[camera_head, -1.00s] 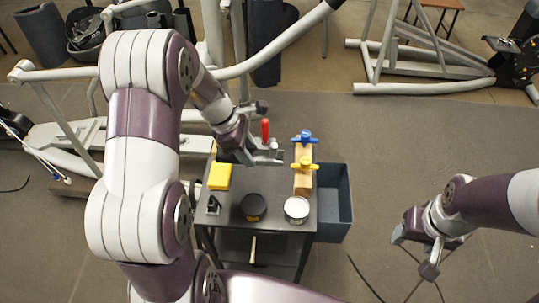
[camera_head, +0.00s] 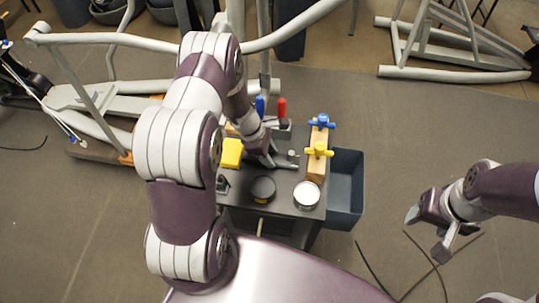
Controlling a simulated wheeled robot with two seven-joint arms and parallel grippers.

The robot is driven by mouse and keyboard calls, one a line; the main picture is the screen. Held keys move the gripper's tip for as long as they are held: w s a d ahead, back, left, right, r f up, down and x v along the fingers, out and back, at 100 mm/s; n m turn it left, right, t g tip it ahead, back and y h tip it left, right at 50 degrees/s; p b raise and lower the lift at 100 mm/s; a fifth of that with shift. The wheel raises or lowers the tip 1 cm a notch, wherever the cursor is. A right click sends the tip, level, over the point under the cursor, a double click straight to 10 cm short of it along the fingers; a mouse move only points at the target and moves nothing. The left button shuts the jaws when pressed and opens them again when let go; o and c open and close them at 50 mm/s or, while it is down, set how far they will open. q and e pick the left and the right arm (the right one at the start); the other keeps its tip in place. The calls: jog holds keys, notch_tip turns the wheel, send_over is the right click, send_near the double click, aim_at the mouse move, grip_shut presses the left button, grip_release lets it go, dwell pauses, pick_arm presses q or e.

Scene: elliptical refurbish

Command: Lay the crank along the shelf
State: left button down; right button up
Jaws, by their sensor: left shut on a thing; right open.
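My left gripper (camera_head: 273,158) is low over the middle of the black cart top. It is shut on a small dark grey piece (camera_head: 288,162), which may be the crank. The arm and jaws hide much of it, so I cannot tell its full shape or whether it touches the surface. The cart (camera_head: 283,200) has a flat dark top; its lower level is mostly hidden below the front edge, and I cannot tell which level is the shelf. My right gripper (camera_head: 435,232) is open and empty, off to the right over the floor.
A yellow box (camera_head: 231,153), a black round tin (camera_head: 263,189) and a white-rimmed can (camera_head: 306,195) stand around the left gripper. A wooden block with blue (camera_head: 321,121) and yellow (camera_head: 318,149) knobs is at right. Red (camera_head: 282,109) and blue handles stand behind. A grey bin (camera_head: 346,190) adjoins the cart.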

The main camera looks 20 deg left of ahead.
pick_arm(q)
jog(key=shift+w+f, duration=0.2)
jog(key=shift+f, duration=0.5)
jog(key=c, duration=0.6)
grip_release()
jog(key=shift+s+r, duration=0.1)
jog(key=shift+s, duration=0.05)
